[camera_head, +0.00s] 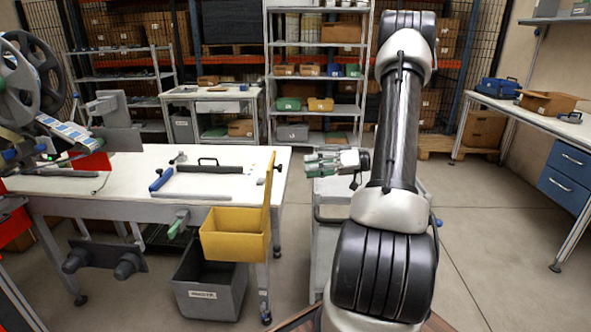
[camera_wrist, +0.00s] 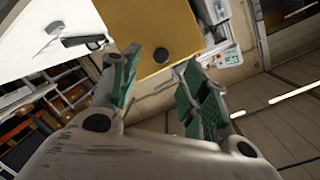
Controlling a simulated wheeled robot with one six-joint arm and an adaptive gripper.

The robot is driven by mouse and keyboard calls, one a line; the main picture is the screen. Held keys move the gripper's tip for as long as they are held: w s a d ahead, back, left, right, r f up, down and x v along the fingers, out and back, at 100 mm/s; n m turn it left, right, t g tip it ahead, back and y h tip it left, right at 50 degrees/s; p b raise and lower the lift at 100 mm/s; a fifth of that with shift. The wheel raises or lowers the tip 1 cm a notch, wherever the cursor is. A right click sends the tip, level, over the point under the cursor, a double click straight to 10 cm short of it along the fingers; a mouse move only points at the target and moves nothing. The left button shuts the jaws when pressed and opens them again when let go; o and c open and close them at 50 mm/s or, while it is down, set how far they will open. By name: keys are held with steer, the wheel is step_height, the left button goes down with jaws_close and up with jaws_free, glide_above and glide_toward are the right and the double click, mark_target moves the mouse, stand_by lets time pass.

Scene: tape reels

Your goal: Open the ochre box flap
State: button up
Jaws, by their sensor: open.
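The ochre box (camera_head: 236,236) hangs at the right front end of the workbench, and its top looks open. Its flap (camera_head: 267,205) stands upright at the box's right side, seen nearly edge-on, with a dark knob (camera_head: 278,167) on its right face. My gripper (camera_head: 308,163) is open and empty, to the right of the flap and apart from it, fingers pointing left. In the wrist view an ochre panel (camera_wrist: 150,20) with a dark round knob (camera_wrist: 161,54) lies beyond my open fingers (camera_wrist: 158,72), the knob between the fingertips in the picture.
The white workbench (camera_head: 120,182) carries a blue-handled tool (camera_head: 162,180), a black handle and reel equipment at left. A dark grey bin (camera_head: 208,288) stands below the ochre box. A grey cart (camera_head: 330,215) stands under my gripper. Floor at right is clear.

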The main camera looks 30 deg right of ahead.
steer(key=shift+v, duration=1.7)
